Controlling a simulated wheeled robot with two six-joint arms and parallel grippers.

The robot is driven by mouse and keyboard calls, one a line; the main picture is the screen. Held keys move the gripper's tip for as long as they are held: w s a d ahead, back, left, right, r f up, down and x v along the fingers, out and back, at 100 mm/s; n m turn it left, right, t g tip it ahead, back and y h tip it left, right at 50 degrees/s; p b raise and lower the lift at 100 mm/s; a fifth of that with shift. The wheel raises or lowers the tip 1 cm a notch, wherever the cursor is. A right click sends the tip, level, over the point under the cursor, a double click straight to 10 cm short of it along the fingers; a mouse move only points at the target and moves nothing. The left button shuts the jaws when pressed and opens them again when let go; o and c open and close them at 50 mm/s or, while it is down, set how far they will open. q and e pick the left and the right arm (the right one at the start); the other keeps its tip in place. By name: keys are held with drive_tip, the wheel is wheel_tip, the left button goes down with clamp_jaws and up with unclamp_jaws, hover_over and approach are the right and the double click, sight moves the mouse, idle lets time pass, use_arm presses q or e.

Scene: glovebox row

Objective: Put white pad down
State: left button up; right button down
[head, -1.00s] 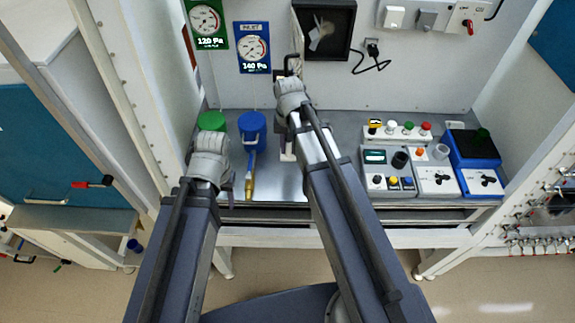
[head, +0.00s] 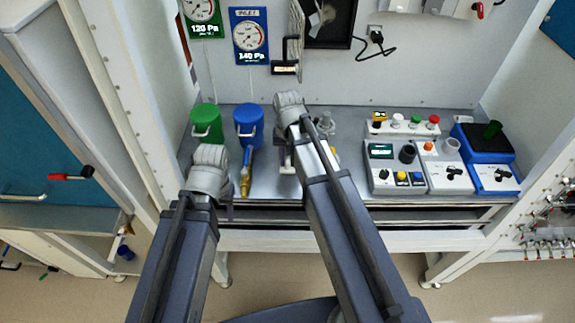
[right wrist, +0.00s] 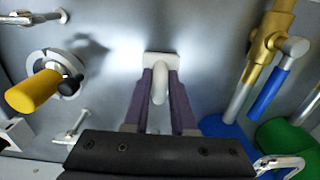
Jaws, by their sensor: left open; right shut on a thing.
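The white pad (right wrist: 161,59) shows in the right wrist view as a small pale block with a rounded white grip (right wrist: 159,90). My right gripper (right wrist: 160,78) is shut on it, with a purple finger on each side. The pad is over the metal surface; I cannot tell whether it touches. In the head view my right gripper (head: 287,160) is low over the bench, partly hidden by my arm. My left gripper (head: 229,207) is near the bench's front edge, mostly hidden behind my wrist.
Green (head: 206,121) and blue (head: 249,121) cups and a brass valve (head: 245,180) with a blue handle stand left of my right gripper. A yellow knob (right wrist: 34,92) is nearby. Control boxes (head: 397,170) fill the bench's right. The metal bench (head: 345,185) has some bare room before them.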

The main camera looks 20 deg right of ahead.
sight(287, 158)
use_arm(q)
drive_tip(key=shift+f, duration=0.2)
use_arm(e)
drive_tip(key=shift+f, duration=0.25)
use_arm(q)
drive_tip(key=shift+f, duration=0.1)
use_arm(e)
drive_tip(key=shift+f, duration=0.2)
drive_tip(key=c, duration=0.7)
unclamp_jaws()
drive_tip(key=shift+c, duration=0.2)
use_arm(q)
drive_tip(key=shift+f, duration=0.1)
drive_tip(key=shift+r, duration=0.2)
use_arm(e)
drive_tip(key=shift+r, duration=0.2)
wheel_tip(287, 158, up, 12)
drive_tip(key=p, duration=1.2)
use_arm(q)
wheel_tip(287, 158, up, 12)
use_arm(e)
drive_tip(key=s+a+n+h, duration=0.1)
drive_tip(key=s+a+n, duration=0.6)
drive_tip(key=s+a, duration=0.3)
drive_tip(key=s, duration=0.3)
drive_tip(key=shift+s+a, duration=0.15)
drive_tip(key=shift+s, duration=0.25)
